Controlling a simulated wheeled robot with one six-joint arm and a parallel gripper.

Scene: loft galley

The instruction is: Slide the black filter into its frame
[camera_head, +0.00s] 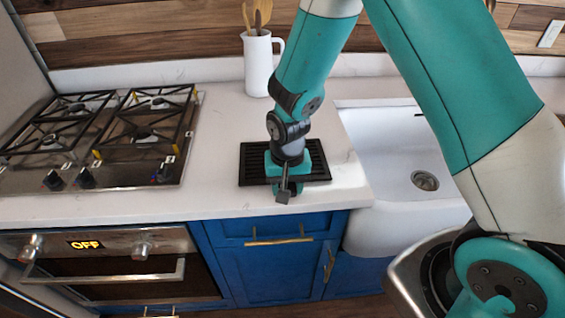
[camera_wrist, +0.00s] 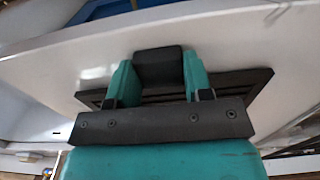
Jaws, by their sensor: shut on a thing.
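The black filter (camera_head: 256,163) is a flat, dark, slatted panel at the front of the white counter, between the hob and the sink. In the wrist view, the teal fingers of my gripper (camera_wrist: 158,72) are shut on a black block that looks like part of the filter (camera_wrist: 238,84); the panel shows on both sides of the fingers. I cannot tell whether the filter rests on the counter or is just above it. I cannot make out its frame as a separate thing.
A gas hob (camera_head: 110,135) is at the left above an oven (camera_head: 115,268). A white jug (camera_head: 258,68) with wooden utensils stands behind my gripper. A white sink (camera_head: 385,150) is at the right. The counter (camera_head: 205,195) is clear between the hob and the filter.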

